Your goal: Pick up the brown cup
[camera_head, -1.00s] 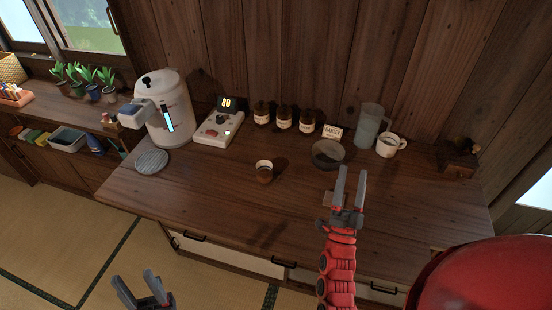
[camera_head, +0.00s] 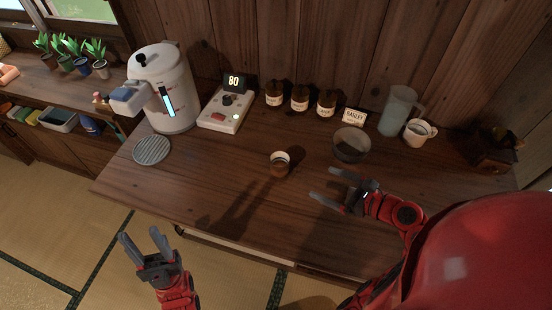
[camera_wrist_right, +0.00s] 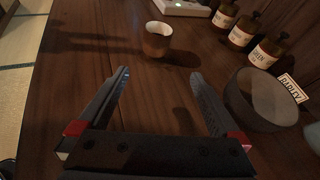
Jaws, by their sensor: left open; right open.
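The brown cup (camera_head: 280,165) stands upright on the wooden counter, with a pale upper rim. It also shows in the right wrist view (camera_wrist_right: 157,40), ahead of and between the two fingers. My right gripper (camera_head: 322,186) is open and empty, just to the right of the cup and apart from it, with its fingers pointing left towards it. Its open fingers also show in the right wrist view (camera_wrist_right: 160,85). My left gripper (camera_head: 142,240) is open and empty in front of the counter's front edge, well away from the cup.
A dark glass bowl (camera_head: 352,146) stands close to my right gripper. Brown bottles (camera_head: 300,98), a barley sign (camera_head: 353,117), a pitcher (camera_head: 398,108) and a white mug (camera_head: 418,132) line the back. A kettle (camera_head: 172,95), control panel (camera_head: 225,112) and round coaster (camera_head: 151,150) are left. The counter (camera_head: 210,190) is clear around the cup.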

